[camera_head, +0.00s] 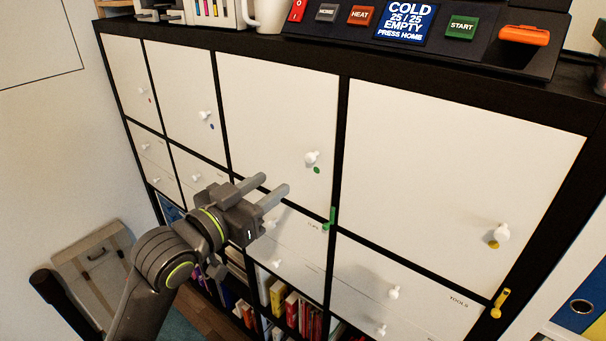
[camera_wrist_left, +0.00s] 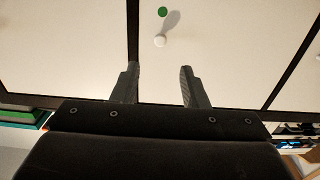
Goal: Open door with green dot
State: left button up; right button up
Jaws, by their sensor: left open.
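The white door with the green dot (camera_head: 275,110) is the third from the left in the upper row of the black shelf and looks closed. Its white round knob (camera_head: 311,158) sits near its lower right corner, with the green dot (camera_head: 317,170) just below. My left gripper (camera_head: 272,188) is open and empty, left of and below the knob. In the left wrist view the knob (camera_wrist_left: 160,41) and green dot (camera_wrist_left: 162,12) lie ahead, beyond the two open fingertips (camera_wrist_left: 158,70) and between their lines. The knob is apart from the fingers. My right gripper is not in view.
Other white doors carry a red, a blue and a yellow dot (camera_head: 494,245). White drawers (camera_head: 290,235) lie below. A green clip (camera_head: 330,218) and a yellow clip (camera_head: 501,303) sit on the frame. A control panel (camera_head: 420,30) and mug (camera_head: 270,14) stand on top.

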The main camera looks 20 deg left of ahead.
aim_at(308, 158)
pick_arm(q)
jog(key=b+x, duration=0.2)
jog(key=x, duration=0.7)
jog(key=shift+w, duration=0.15)
jog(key=shift+w+d, duration=0.25)
jog(key=shift+w, duration=0.4)
grip_shut()
